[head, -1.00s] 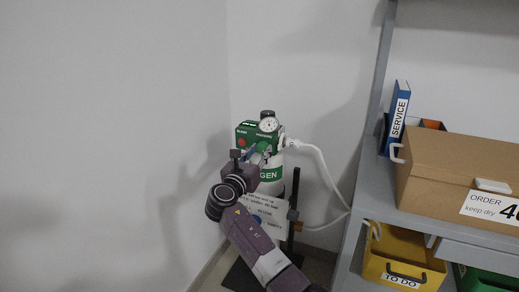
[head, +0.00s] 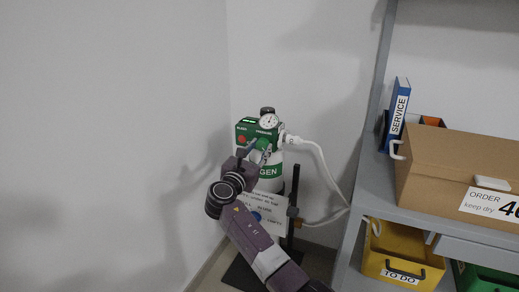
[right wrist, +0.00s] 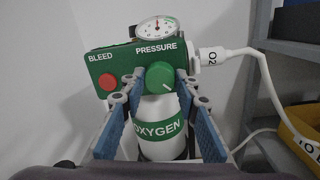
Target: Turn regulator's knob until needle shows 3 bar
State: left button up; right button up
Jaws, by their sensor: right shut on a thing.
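The green regulator (head: 244,132) sits on top of the white oxygen cylinder (head: 268,185). Its green PRESSURE knob (right wrist: 160,78) faces me in the right wrist view, with a white mark pointing to the lower right. The round gauge (right wrist: 155,27) is above it; its needle points about straight up, but its numbers are too small to read. My right gripper (right wrist: 159,84) is shut on the knob, with one blue-padded finger on each side. In the head view my right gripper (head: 260,150) reaches the regulator's front. My left gripper is not in view.
A red BLEED button (right wrist: 107,81) is left of the knob, near the left finger. A white hose (head: 318,150) runs off right from the regulator. A grey shelf (head: 372,190) with a cardboard box (head: 440,180) and a yellow bin (head: 402,255) stands right. Walls are behind and left.

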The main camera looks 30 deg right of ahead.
jog(key=o, duration=1.1)
jog(key=v, duration=1.2)
jog(key=shift+s, duration=0.1)
